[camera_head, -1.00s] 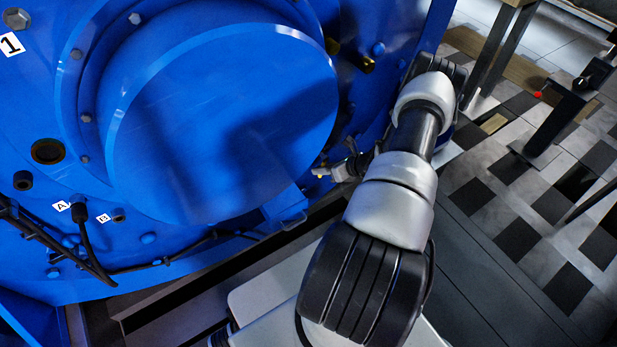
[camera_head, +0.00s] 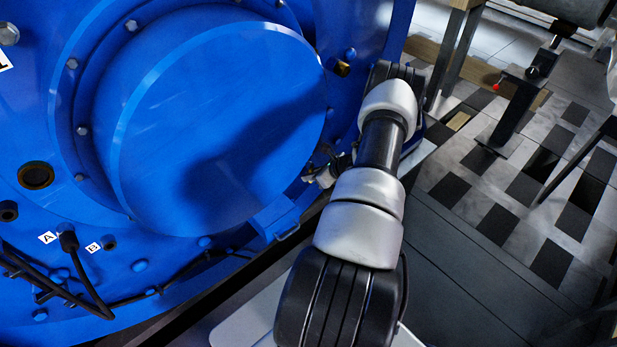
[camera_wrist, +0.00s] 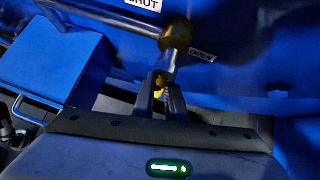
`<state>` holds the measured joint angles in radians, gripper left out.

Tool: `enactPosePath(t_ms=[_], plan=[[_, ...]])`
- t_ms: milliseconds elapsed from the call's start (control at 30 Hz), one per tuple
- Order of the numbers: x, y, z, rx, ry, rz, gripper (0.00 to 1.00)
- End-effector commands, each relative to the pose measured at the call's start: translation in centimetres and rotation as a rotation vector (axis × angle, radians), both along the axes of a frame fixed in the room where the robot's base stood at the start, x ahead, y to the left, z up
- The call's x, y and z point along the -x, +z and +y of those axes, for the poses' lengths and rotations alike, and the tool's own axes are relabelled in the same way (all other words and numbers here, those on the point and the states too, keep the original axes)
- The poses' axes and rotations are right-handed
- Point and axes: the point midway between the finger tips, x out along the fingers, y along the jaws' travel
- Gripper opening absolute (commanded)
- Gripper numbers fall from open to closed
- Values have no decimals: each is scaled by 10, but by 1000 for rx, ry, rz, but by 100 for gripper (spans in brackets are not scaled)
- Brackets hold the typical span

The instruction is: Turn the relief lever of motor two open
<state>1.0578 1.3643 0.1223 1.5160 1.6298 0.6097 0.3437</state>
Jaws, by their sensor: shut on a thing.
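In the wrist view, my gripper (camera_wrist: 161,90) is shut on the relief lever (camera_wrist: 167,62), a short metal rod running down from a brass-coloured hub (camera_wrist: 177,36). A small yellow part shows between the fingers. A white SHUT label (camera_wrist: 142,4) is above and left of the hub. A white OPEN label (camera_wrist: 202,56) is below and right of it. The lever's grasped end is mostly hidden by the fingers. In the head view, the large blue motor (camera_head: 215,120) fills the left, and my arm reaches to its lower right side. The lever cannot be made out there.
A blue box-shaped part (camera_wrist: 52,65) stands left of my fingers in the wrist view. Black cables (camera_head: 85,285) run along the motor's lower left, near labels A (camera_head: 48,238) and B (camera_head: 93,247). A stand with a red knob (camera_head: 496,87) is at right, over open checkered floor (camera_head: 470,190).

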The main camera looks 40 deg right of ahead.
Motion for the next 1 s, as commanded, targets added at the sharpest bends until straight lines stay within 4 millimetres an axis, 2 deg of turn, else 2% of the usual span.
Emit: enactPosePath(t_ms=[267, 300, 400, 767, 1000], plan=[[-1, 1, -2, 5, 1, -2, 0], [-1, 1, -2, 5, 1, -2, 17], [-1, 1, -1, 4, 1, -2, 30], [4, 5, -2, 2, -1, 0, 30], [34, 39, -9, 3, -4, -1, 30]])
